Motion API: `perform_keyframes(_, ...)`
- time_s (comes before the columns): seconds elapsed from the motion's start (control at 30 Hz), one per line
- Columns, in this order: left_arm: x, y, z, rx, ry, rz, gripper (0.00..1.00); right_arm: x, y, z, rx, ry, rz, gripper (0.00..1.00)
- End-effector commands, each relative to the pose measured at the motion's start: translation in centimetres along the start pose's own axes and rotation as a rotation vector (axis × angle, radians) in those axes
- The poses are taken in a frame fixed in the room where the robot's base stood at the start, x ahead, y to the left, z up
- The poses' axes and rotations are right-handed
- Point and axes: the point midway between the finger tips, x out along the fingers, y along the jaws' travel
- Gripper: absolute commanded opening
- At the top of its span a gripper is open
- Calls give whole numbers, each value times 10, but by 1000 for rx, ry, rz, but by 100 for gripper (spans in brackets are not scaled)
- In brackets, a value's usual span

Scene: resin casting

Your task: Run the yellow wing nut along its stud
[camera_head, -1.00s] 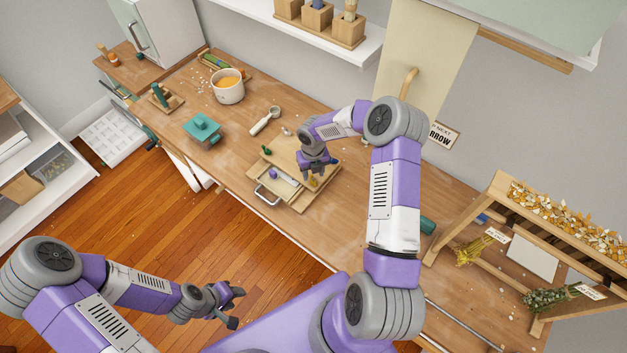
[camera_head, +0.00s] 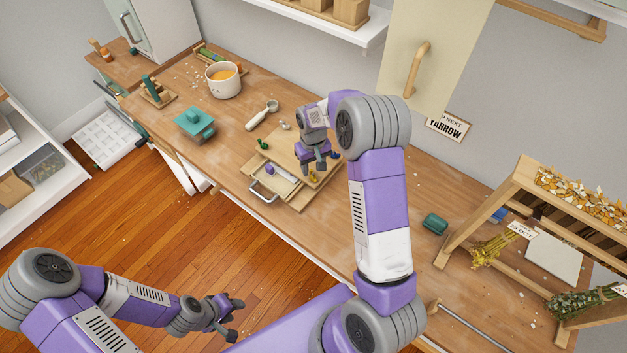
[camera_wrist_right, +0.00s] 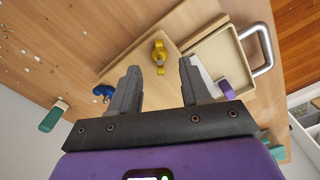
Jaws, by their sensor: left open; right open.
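The yellow wing nut (camera_head: 313,177) sits at the right end of a wooden press board (camera_head: 288,151) on the bench. In the right wrist view the yellow wing nut (camera_wrist_right: 159,56) stands just beyond my fingertips, between their lines and touching neither. How much stud shows cannot be told. My right gripper (camera_head: 314,168) is open and empty over the board; its two grey fingers (camera_wrist_right: 157,78) are apart in the wrist view. A blue wing nut (camera_wrist_right: 103,91) is beside the left finger. My left gripper (camera_head: 234,319) is open and empty over the floor, away from the bench.
A pale tray with a metal handle (camera_head: 262,191) and a purple knob (camera_head: 269,170) adjoin the board. A green wing nut (camera_head: 263,144) is at its far left corner. A teal press (camera_head: 195,124), scoop (camera_head: 262,116) and pot (camera_head: 222,82) stand left. A drying rack (camera_head: 515,185) stands right.

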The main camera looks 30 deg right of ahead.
Motion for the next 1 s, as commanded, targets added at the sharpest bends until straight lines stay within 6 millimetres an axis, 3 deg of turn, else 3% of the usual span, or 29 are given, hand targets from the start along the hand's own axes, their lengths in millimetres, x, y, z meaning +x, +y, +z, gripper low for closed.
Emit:
perform_keyframes(0.1,-2,1,0,0,1,0,43,-1,0,0,146,1,0,47)
perform_keyframes(0.37,0,0,0,0,0,0,43,2,0,0,137,0,0,47)
perform_keyframes(0.8,22,-8,-1,0,0,0,43,35,0,0,134,-2,0,47)
perform_keyframes(1.0,21,-8,-1,0,0,0,43,35,0,0,134,-1,0,47)
